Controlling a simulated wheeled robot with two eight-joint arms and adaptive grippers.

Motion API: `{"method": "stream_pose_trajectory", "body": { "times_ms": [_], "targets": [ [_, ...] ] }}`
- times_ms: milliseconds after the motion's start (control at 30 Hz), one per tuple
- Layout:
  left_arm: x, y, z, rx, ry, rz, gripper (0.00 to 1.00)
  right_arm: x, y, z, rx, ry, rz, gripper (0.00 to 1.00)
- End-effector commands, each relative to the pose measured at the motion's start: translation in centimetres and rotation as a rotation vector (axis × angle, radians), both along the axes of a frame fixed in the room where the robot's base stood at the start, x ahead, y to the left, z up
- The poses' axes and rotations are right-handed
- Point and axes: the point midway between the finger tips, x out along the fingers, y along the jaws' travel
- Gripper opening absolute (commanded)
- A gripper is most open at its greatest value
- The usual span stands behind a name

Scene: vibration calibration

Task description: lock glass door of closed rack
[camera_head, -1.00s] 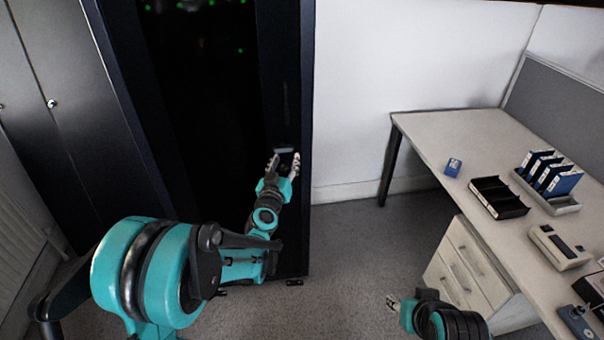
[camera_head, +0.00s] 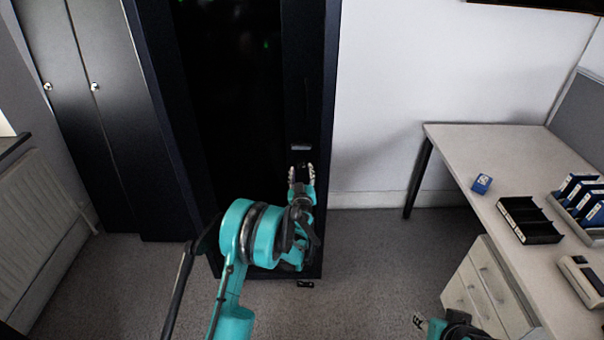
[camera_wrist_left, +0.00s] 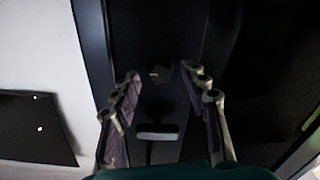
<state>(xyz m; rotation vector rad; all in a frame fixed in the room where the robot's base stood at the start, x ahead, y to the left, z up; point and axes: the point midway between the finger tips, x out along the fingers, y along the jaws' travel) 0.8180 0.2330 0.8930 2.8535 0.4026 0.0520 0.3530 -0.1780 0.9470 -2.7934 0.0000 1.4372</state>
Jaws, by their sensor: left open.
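The dark rack (camera_head: 334,110) stands upright at the centre of the head view, and its black glass door (camera_head: 225,110) looks closed. A small grey handle or latch (camera_head: 302,147) sits on the door's right-hand frame. My left gripper (camera_head: 301,174) is open just below it in the picture, fingers pointing up toward it. In the left wrist view, a pale-edged latch piece (camera_wrist_left: 157,132) shows between the spread fingers, with no visible grip on it. A small dark fitting (camera_wrist_left: 160,74) is beyond. My right gripper (camera_head: 419,322) is at the bottom edge, mostly cut off.
Dark cabinets (camera_head: 105,100) stand left of the rack, near a radiator (camera_head: 45,210).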

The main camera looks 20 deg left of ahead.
Motion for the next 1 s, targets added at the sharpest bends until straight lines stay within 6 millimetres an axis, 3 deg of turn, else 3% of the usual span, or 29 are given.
{"method": "stream_pose_trajectory", "body": {
  "times_ms": [367, 567, 1000],
  "targets": [
    [0.98, 0.28, 0.09, 0.000, 0.000, -0.001, 0.45, 0.00, 0.00, -0.24, 0.000, 0.000, 0.000, 0.40],
    [0.97, 0.27, 0.09, 0.000, 0.000, -0.001, 0.00, 0.00, 0.00, -0.24, 0.000, 0.000, 0.000, 0.40],
    [0.97, 0.27, 0.03, -0.056, -0.016, 0.000, 0.00, 0.00, 0.00, -0.48, 0.000, 0.000, 0.000, 0.40]
  ]
}}
